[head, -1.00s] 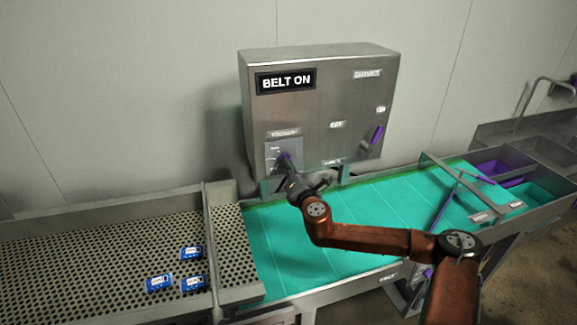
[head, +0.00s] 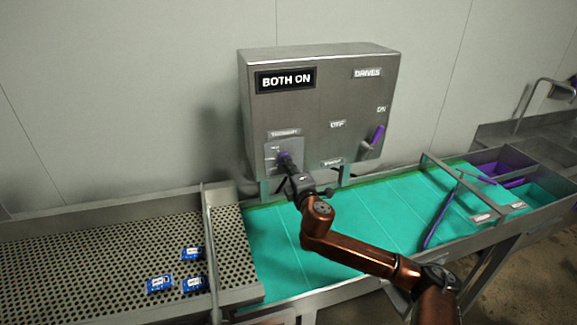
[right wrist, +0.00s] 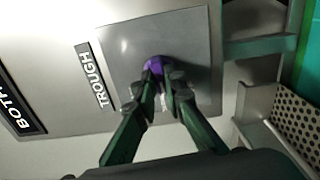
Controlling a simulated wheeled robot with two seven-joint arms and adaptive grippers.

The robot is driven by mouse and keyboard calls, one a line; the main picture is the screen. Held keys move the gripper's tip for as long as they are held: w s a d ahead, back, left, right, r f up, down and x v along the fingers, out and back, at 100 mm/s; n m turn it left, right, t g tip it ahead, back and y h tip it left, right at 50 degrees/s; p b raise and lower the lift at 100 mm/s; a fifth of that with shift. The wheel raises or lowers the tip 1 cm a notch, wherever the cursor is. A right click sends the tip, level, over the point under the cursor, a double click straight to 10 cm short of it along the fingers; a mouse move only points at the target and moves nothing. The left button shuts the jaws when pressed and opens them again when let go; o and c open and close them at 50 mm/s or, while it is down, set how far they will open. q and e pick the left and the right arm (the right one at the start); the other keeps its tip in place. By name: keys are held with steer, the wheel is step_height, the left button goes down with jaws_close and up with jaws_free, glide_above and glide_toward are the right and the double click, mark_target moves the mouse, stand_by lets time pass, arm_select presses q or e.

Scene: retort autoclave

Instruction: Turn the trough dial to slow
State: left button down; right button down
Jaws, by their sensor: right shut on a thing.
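The trough dial (right wrist: 154,66) is a purple knob on a grey plate (right wrist: 197,40) beside a label reading TROUGH in the right wrist view. In the head view the plate (head: 271,157) is at the lower left of the steel drive box (head: 345,105). My right gripper (right wrist: 162,78) is shut on the dial, its fingers hiding part of it. It also shows in the head view (head: 288,165). The dial's markings are too small or covered to read. The box display (head: 286,79) reads BOTH ON. My left gripper is not in view.
A purple lever (head: 375,138) sits at the box's right. Below runs a teal trough (head: 350,222) with a purple bar (head: 440,215) across it. Several blue packs (head: 160,284) lie on the perforated belt (head: 100,252) at left.

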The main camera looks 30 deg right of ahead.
steer(key=shift+f+m, duration=0.1)
steer(key=shift+m, duration=0.9)
steer(key=c, duration=2)
jaws_free()
steer(key=v, duration=1.2)
